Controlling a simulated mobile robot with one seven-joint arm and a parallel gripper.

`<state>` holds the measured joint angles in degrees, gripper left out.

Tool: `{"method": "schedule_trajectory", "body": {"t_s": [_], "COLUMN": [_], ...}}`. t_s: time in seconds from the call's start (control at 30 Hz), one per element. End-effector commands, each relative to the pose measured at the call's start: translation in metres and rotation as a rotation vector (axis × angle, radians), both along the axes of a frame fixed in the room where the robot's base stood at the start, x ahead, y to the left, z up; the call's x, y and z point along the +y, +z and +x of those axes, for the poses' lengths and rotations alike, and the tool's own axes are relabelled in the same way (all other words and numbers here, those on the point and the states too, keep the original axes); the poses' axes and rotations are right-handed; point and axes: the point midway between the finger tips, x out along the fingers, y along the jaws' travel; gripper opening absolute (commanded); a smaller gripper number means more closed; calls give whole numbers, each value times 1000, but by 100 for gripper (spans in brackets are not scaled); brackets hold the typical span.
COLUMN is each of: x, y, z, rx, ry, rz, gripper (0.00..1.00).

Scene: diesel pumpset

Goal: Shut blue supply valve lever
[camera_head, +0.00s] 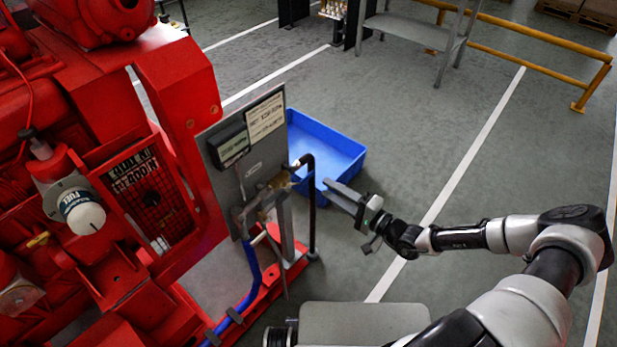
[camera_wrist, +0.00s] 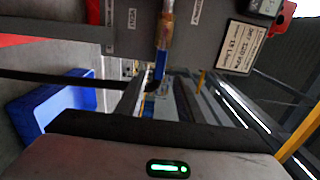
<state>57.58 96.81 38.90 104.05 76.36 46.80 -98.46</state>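The blue valve lever (camera_wrist: 160,66) shows in the wrist view, below a brass valve body (camera_wrist: 167,28) on the grey panel (camera_wrist: 133,25). In the head view the brass valve (camera_head: 278,184) is at the panel's right edge; I cannot make out the lever clearly there. My gripper (camera_head: 335,190) is right of the valve and points towards it, with the black upright pipe (camera_head: 311,205) between them in the picture. In the wrist view, my gripper (camera_wrist: 158,92) has its grey fingers apart, with the lever seen beyond the gap. I see no contact with the lever.
The red pumpset (camera_head: 110,190) fills the left. A blue bin (camera_head: 335,140) lies on the floor behind the valve. A blue hose (camera_head: 250,285) runs below it. A yellow rail (camera_head: 540,40) stands far back. The floor to the right is clear.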

Motion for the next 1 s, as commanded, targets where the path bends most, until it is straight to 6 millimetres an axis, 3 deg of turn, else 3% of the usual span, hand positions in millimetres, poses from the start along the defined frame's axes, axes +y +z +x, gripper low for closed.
{"method": "schedule_trajectory", "body": {"t_s": [0.2,0.4,0.83,0.87,1.0], "x": [39,61,69,69,69], "y": [-1,-1,0,0,0], "z": [28,46,54,54,54], "rx": [0,-1,1,1,1], "ry": [3,3,1,1,1], "rz": [2,-1,-1,-1,-1], "gripper": [34,34,34,33,9]}}
